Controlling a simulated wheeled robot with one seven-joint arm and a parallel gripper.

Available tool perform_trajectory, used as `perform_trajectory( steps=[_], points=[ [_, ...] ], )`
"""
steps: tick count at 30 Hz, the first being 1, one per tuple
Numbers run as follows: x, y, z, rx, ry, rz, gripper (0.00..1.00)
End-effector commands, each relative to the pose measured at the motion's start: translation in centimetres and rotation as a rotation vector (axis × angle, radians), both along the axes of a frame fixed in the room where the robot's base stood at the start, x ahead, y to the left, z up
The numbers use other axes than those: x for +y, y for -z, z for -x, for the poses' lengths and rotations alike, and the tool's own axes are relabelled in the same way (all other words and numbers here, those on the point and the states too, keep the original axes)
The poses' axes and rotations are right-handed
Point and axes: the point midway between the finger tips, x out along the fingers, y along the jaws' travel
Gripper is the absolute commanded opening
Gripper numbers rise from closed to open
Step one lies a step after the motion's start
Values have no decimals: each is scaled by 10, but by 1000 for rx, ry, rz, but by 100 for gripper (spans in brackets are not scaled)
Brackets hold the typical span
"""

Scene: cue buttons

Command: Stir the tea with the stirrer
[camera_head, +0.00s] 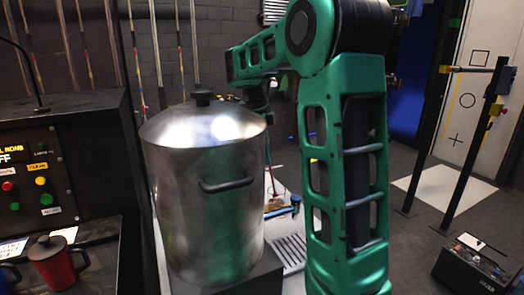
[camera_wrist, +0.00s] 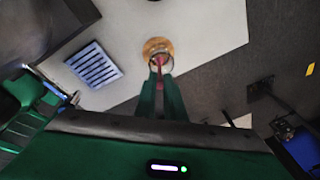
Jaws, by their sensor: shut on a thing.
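My gripper (camera_wrist: 160,95) is shut on a thin red-pink stirrer (camera_wrist: 160,62), seen in the wrist view between the green fingers. The stirrer points down toward a small round vessel with an orange-brown round area (camera_wrist: 156,46) and a pale rim, on the light counter. I take this to be the tea. The stirrer's tip overlaps the vessel in this view; I cannot tell whether it is inside it. In the head view a thin reddish stick (camera_head: 271,180) shows below my arm, beside the big steel pot. The gripper's fingers are not clear there.
A large lidded steel pot (camera_head: 204,190) stands close at the left of my arm. A slotted grate (camera_wrist: 92,66) lies in the light counter (camera_wrist: 205,35). A red lidded mug (camera_head: 56,262) stands at the lower left, below a button panel (camera_head: 38,185). A dark box (camera_head: 478,265) lies at right.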

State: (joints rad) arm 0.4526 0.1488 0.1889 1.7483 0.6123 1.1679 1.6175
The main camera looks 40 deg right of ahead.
Motion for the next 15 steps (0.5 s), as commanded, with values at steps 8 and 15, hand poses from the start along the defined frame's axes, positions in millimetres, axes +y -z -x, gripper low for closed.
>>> perform_trajectory(
  steps=[8,15],
  points=[
    [-4,19,1,1,-1,-1,0],
    [-7,35,2,1,-1,1,0]
  ],
)
